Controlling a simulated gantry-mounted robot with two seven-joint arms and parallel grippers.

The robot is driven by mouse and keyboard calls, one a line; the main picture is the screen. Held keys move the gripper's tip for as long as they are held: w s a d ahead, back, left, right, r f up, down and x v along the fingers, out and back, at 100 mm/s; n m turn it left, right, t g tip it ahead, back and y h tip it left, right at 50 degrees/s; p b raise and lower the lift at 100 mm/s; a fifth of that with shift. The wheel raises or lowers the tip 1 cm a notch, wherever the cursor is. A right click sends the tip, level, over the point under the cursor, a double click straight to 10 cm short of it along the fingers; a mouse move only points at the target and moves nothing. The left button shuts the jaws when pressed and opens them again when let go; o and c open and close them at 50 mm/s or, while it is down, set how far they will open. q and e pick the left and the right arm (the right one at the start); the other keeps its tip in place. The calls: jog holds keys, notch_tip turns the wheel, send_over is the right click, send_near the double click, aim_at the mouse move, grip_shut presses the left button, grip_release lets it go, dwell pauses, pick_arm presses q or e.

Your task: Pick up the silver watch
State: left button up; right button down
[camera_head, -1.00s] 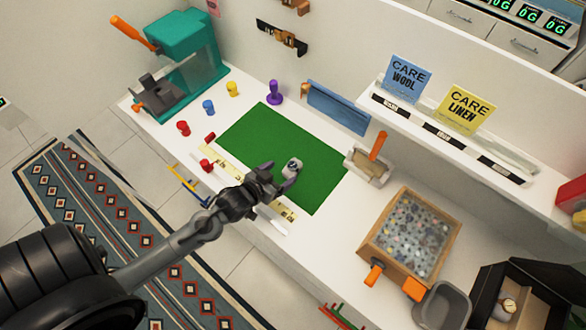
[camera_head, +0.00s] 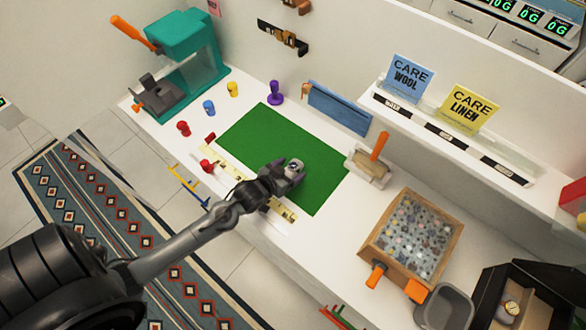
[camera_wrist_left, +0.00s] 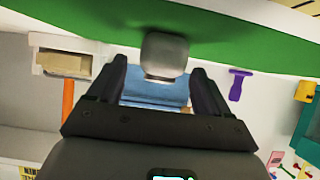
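The silver watch (camera_head: 295,164) sits on the green mat (camera_head: 257,141), mostly hidden by my left gripper in the head view. My left gripper (camera_head: 290,172) is at the watch, its fingers on either side of it. In the left wrist view the watch shows as a grey rounded block (camera_wrist_left: 165,55) at the tips of the two spread dark fingers (camera_wrist_left: 160,80). Gaps show between it and each finger, so the gripper looks open. I cannot tell how far the watch lies between the fingers. My right gripper is not in view.
A yellow ruler strip (camera_head: 232,170) lies along the mat's front edge. A wooden tray of small pieces (camera_head: 371,247) and a dark box with a gold-toned watch (camera_head: 511,309) are at the right. A teal press (camera_head: 186,45) stands at the left. The mat's left part is clear.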

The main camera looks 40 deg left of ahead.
pick_arm(q)
jog(key=c, duration=1)
jog(key=shift+r, duration=0.1)
